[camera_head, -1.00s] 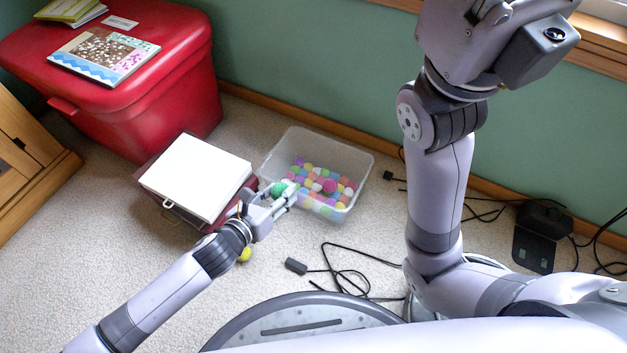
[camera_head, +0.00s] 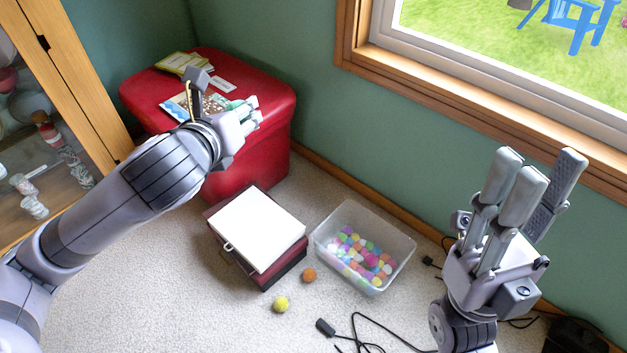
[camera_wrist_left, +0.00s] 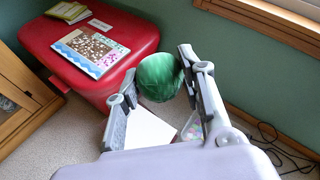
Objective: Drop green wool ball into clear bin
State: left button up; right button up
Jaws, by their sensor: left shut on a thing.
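The green wool ball (camera_wrist_left: 160,77) sits between the fingers of my left gripper (camera_wrist_left: 155,85) in the left wrist view, and the gripper is shut on it. In the head view my left gripper (camera_head: 248,112) is raised in front of the red chest, up and left of the bin; the ball cannot be made out clearly there. The clear bin (camera_head: 327,258) stands on the carpet with several colored balls in it. A part of the bin (camera_wrist_left: 190,128) shows behind a finger in the wrist view. My right gripper (camera_head: 538,175) is open and empty, fingers pointing up, at the right.
A white-topped dark red box (camera_head: 258,229) stands left of the bin. An orange ball (camera_head: 309,275) and a yellow ball (camera_head: 281,304) lie on the carpet in front. The red chest (camera_head: 270,140) carries books. Black cables (camera_head: 375,325) lie in front of the bin.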

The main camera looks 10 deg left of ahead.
aim_at(359, 257)
jog(key=j+z, duration=0.15)
jog(key=z, duration=1.15)
jog(key=k+j+z, duration=0.2)
jog(key=k+z, duration=0.15)
